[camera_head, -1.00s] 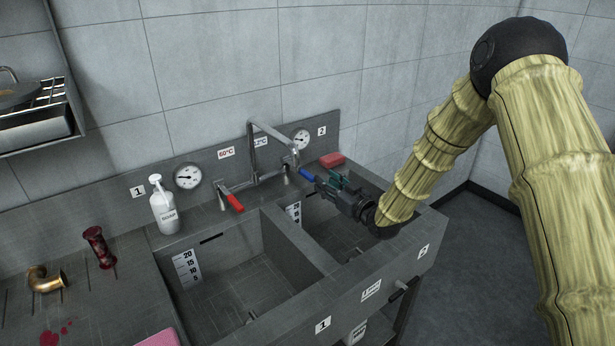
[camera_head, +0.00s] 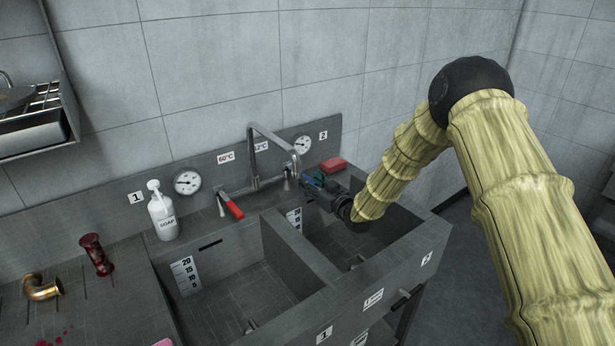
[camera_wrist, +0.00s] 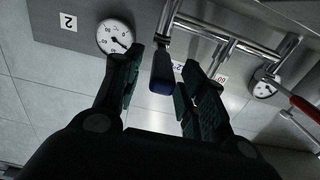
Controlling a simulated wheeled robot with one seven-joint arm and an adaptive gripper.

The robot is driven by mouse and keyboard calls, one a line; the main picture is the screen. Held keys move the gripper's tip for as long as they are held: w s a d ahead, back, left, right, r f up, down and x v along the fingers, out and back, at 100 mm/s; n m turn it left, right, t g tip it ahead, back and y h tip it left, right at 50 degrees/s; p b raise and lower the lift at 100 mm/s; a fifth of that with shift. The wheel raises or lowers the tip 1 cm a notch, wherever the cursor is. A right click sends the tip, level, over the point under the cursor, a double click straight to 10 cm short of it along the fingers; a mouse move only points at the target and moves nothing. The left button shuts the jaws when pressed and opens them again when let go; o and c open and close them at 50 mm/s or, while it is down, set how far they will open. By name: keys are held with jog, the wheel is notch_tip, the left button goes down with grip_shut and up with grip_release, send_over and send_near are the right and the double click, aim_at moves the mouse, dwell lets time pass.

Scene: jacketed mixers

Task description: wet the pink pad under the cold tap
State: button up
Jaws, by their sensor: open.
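The pink pad (camera_head: 163,342) shows only as a small corner at the bottom edge of the head view. The cold tap's blue lever (camera_wrist: 162,75) appears between my gripper's two fingers in the wrist view. My gripper (camera_wrist: 163,65) is open, with a finger on each side of the lever; I see no clear contact. In the head view my gripper (camera_head: 318,184) is at the tap and mostly hides the blue lever. No water shows.
The red-handled lever (camera_head: 232,208) is left of the spout. A soap bottle (camera_head: 162,212) stands farther left, and a red block (camera_head: 333,164) lies on the back ledge. Two basins sit side by side, split by a divider (camera_head: 300,245); the left basin (camera_head: 235,295) looks empty.

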jog(key=shift+x, duration=1.1)
jog(key=shift+c, duration=0.5)
jog(key=shift+d, duration=0.1)
grip_shut()
